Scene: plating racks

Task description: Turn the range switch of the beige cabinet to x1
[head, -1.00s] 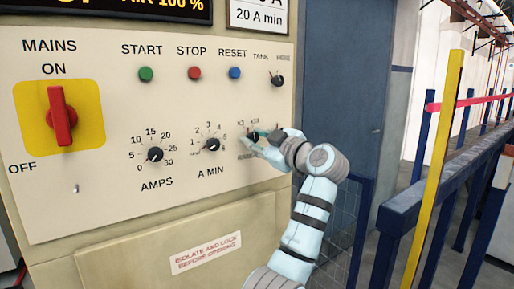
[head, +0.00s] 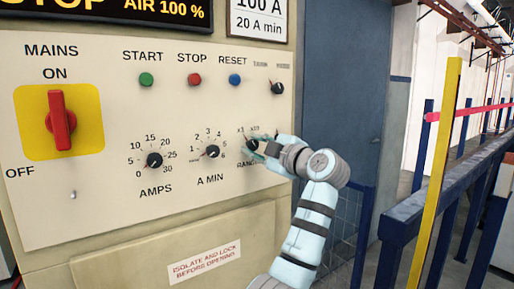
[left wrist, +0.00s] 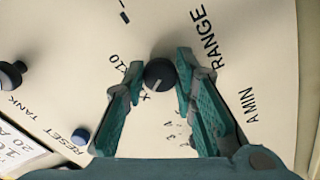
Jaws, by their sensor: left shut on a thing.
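The range switch is a small round black knob with a pale pointer line, on the beige cabinet's panel (head: 105,205). It shows in the head view (head: 252,145) and in the left wrist view (left wrist: 160,73). In the wrist view the pointer slants towards the partly hidden "x" mark, away from the "x10" mark. My left gripper (head: 262,147) is at the knob, with its two teal fingers in the wrist view (left wrist: 160,80) on opposite sides of it, shut on it. The fingers partly cover the knob and scale. My right gripper is out of view.
The A MIN knob (head: 212,152) and AMPS knob (head: 154,160) sit left of the range switch. The tank knob (head: 277,88) and blue RESET button (head: 235,79) are above. The red MAINS switch (head: 61,120) is far left. A blue railing (head: 420,215) stands right.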

